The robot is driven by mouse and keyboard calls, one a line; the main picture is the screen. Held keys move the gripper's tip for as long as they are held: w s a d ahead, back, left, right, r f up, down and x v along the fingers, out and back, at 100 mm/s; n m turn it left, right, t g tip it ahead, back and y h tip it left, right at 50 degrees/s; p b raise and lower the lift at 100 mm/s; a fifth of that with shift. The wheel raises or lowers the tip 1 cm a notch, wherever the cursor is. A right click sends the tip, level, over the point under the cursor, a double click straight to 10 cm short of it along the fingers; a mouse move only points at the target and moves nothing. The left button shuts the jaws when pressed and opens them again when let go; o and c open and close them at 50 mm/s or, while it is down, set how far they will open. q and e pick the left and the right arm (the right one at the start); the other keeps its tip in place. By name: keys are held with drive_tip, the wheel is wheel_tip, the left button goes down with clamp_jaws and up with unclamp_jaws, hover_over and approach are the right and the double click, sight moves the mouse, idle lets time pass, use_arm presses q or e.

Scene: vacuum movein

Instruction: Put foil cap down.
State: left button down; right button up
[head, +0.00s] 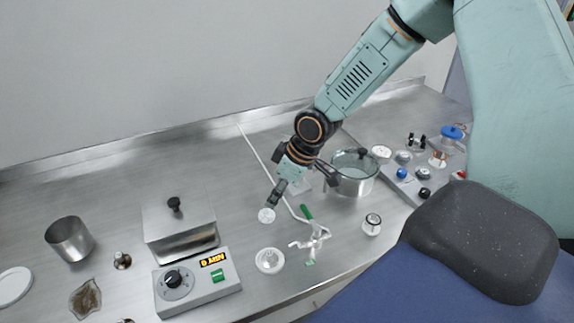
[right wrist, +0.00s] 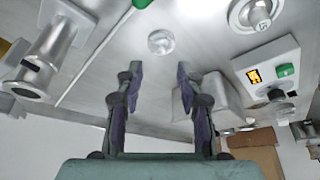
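The foil cap (head: 266,215), a small pale silvery disc, appears to lie flat on the steel bench top, just below the tip of my right gripper (head: 274,201). In the right wrist view the cap (right wrist: 160,42) shows beyond the fingertips of my right gripper (right wrist: 160,75), in line with the gap between them. The two fingers are spread wide with nothing between them. The cap is apart from both fingers. My left gripper is not in the frames.
Near the cap are a round white fitting (head: 269,260) and a green-handled metal clamp (head: 312,238). A control box (head: 197,285) and a lidded metal bath (head: 180,228) stand left. A lidded glass pot (head: 354,178) and a small jar (head: 372,224) stand right.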

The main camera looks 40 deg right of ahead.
drive_tip(key=p+v, duration=0.1)
drive_tip(key=v, duration=0.5)
idle(0.4)
